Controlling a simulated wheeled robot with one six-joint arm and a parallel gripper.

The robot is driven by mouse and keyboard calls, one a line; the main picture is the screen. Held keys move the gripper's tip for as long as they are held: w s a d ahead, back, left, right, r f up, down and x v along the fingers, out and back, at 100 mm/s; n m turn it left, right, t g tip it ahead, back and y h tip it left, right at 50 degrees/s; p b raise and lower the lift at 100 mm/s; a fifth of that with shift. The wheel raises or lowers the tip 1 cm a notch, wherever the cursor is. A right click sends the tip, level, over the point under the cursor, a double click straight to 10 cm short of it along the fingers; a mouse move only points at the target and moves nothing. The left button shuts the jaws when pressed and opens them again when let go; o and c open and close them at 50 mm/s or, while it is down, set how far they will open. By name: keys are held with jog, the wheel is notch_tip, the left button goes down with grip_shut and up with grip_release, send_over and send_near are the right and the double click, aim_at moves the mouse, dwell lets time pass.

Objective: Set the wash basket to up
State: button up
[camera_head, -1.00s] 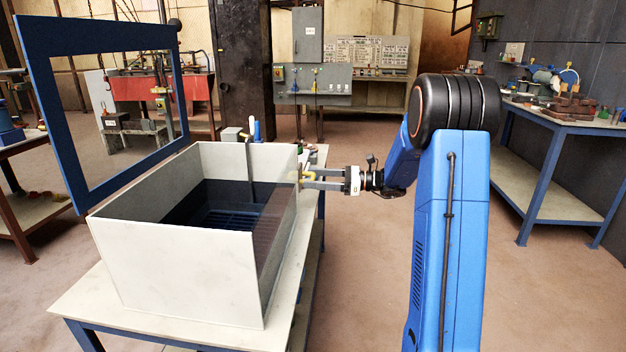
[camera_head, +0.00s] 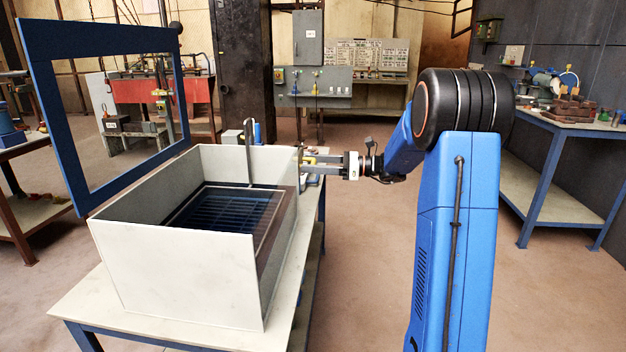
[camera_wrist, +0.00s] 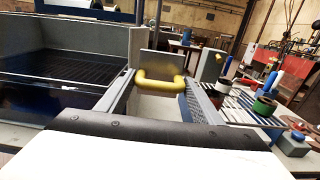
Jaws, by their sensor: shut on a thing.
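The wash basket (camera_head: 222,212) is a dark slatted rack inside a pale open-topped box (camera_head: 175,258). It sits around the middle of the box's depth, below the rim. In the wrist view the basket's dark grid (camera_wrist: 75,68) shows at left, above dark blue. My gripper (camera_head: 304,165) is at the right outer side of the box. It is shut on a yellow handle (camera_wrist: 160,83), which lies between the two fingers in the wrist view. The handle's joint with the basket is hidden. A grey upright bar (camera_head: 249,150) stands at the box's back.
A blue-framed lid (camera_head: 52,110) stands raised at the box's left. The box stands on a pale bench (camera_head: 90,310). Floor is clear at right, before another bench (camera_head: 560,205).

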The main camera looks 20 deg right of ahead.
notch_tip(320, 180, up, 6)
jog(key=shift+w+d+r, duration=0.15)
jog(key=shift+r, duration=0.1)
jog(key=o, duration=1.2)
jog(key=shift+d, duration=0.1)
jog(key=v, duration=1.7)
jog(key=shift+d+f, duration=0.1)
jog(key=shift+s, duration=0.2)
